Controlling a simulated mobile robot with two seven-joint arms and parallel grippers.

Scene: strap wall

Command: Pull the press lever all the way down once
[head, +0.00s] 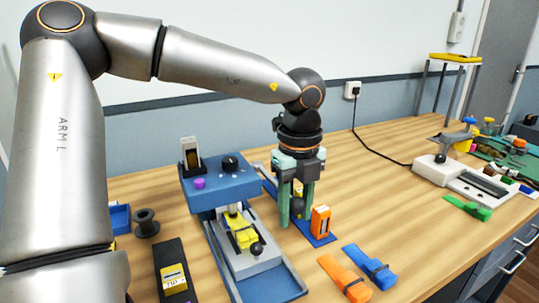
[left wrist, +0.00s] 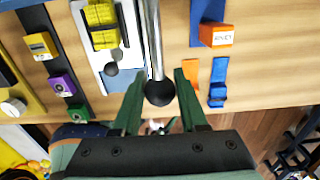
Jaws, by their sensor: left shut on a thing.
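The blue press (head: 215,185) stands on the bench, with a black dial and a purple button on its head. Its press lever (left wrist: 153,40) is a bare metal rod ending in a black ball knob (left wrist: 158,93). My left gripper (head: 297,222) points straight down just right of the press and is shut on the lever, with the knob between its fingers. In the head view the fingers hide much of the lever. A yellow piece (head: 241,230) sits on the grey bed under the press head. My right gripper is not in view.
An orange-buckled blue strap (head: 320,222) lies close right of my gripper. An orange strap (head: 343,278) and a blue strap (head: 371,267) lie nearer the front edge. A black strap (head: 173,270) lies left. A white device (head: 450,175) stands far right. The middle right bench is clear.

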